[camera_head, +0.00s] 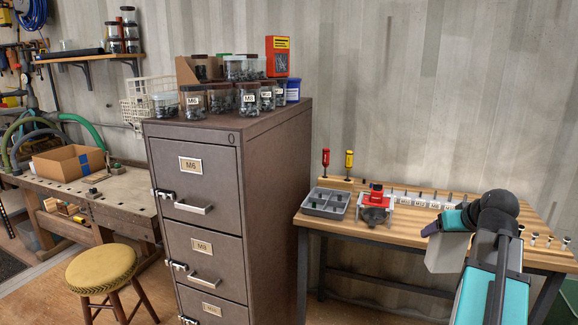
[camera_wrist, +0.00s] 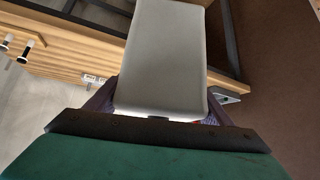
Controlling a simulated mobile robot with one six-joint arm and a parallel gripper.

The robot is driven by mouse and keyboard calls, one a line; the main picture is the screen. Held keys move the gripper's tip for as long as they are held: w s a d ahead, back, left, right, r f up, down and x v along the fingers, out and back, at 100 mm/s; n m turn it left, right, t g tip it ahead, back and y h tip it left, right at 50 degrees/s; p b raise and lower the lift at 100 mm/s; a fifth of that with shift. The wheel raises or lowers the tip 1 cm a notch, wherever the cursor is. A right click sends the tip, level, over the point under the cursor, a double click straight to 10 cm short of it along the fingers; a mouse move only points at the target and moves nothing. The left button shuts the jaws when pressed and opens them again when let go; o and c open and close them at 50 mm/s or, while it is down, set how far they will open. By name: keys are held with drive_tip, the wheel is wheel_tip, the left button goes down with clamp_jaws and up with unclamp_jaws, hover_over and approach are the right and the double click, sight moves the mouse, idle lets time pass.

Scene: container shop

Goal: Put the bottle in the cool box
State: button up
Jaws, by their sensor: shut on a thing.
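My gripper (camera_wrist: 160,108) is shut on a smooth grey block-like thing (camera_wrist: 168,55) with rounded edges. Its purple fingers show on either side of it in the wrist view. In the head view the grey thing (camera_head: 446,253) hangs from my gripper (camera_head: 433,230) at the front edge of the workbench (camera_head: 350,228). I cannot tell from its shape whether it is the bottle. No cool box can be made out in either view.
A tall brown filing cabinet (camera_head: 271,190) with jars on top stands left of the workbench. The bench bears a grey tray (camera_head: 326,203), a red vise (camera_head: 376,205) and small parts. A yellow stool (camera_head: 101,270) stands at the lower left.

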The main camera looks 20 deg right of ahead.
drive_tip(key=w+a+f+n+y, duration=0.15)
drive_tip(key=w+a, duration=0.45)
drive_tip(key=a, duration=0.6)
drive_tip(key=w+a+n+y, duration=0.25)
drive_tip(key=w+a, duration=0.45)
drive_tip(key=a, duration=0.5)
drive_tip(key=w+a+f+n, duration=0.1)
drive_tip(key=a, duration=1)
drive_tip(key=a+f+n+y, duration=0.1)
drive_tip(key=a+n, duration=0.1)
drive_tip(key=a, duration=0.9)
drive_tip(key=shift+w+a+f, duration=0.15)
drive_tip(key=shift+w, duration=0.2)
drive_tip(key=w+f+m+h, duration=0.2)
drive_tip(key=w+f+m, duration=0.1)
drive_tip(key=w+f, duration=0.2)
drive_tip(key=shift+w+f+t, duration=0.2)
drive_tip(key=shift+f+t, duration=0.1)
drive_tip(key=shift+f, duration=0.6)
